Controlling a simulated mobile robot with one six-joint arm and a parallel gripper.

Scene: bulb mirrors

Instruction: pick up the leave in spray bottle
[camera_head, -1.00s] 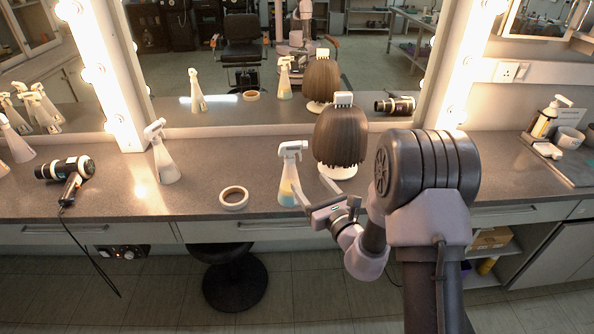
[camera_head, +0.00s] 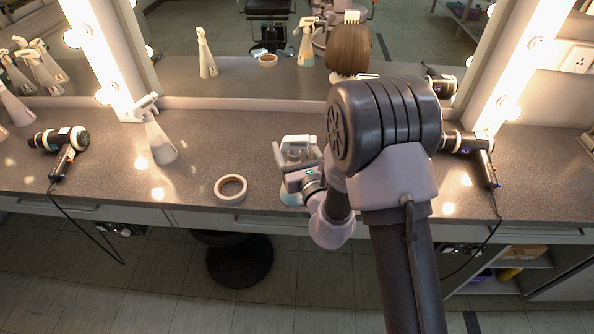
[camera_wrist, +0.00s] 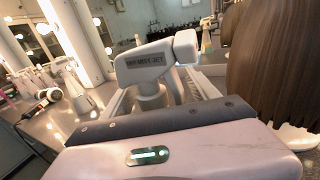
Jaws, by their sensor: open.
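A spray bottle (camera_head: 297,141) with a white trigger head and a bluish base stands on the grey counter, partly hidden by my gripper (camera_head: 297,163). In the wrist view its trigger head (camera_wrist: 152,58), with small dark lettering, rises between my open fingers (camera_wrist: 160,92). One finger is on each side of the bottle's neck; I cannot tell whether they touch it. The lower bottle is hidden by my gripper there. Another white spray bottle (camera_head: 158,138) stands farther left on the counter.
A roll of tape (camera_head: 230,188) lies left of my gripper. Hair dryers lie at the left (camera_head: 62,146) and right (camera_head: 472,145). A brown-haired mannequin head (camera_wrist: 278,65) is close on the right in the wrist view. A mirror (camera_head: 240,75) stands behind; a stool (camera_head: 240,260) is below.

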